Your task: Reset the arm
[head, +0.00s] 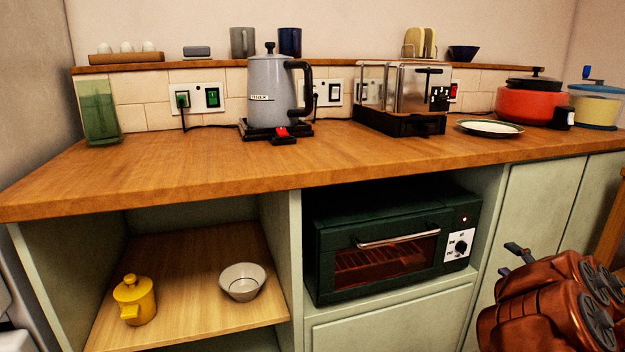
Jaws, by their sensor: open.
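My arm, copper-coloured with dark grey joint caps, is folded at the lower right of the head view. Two small dark finger parts of my gripper (511,260) stick out at its upper left, in front of the pale green cabinet door. They stand apart, with nothing seen between them. The rest of the gripper is hidden behind the arm. The gripper is clear of the worktop (380,158) and lies to the right of the dark green toaster oven (340,225).
A grey kettle (270,92), a chrome toaster (410,92), a plate (489,128) and a red pot (528,104) stand on the worktop. A yellow pot (134,299) and white bowl (242,281) sit on the lower shelf. The worktop's front left is clear.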

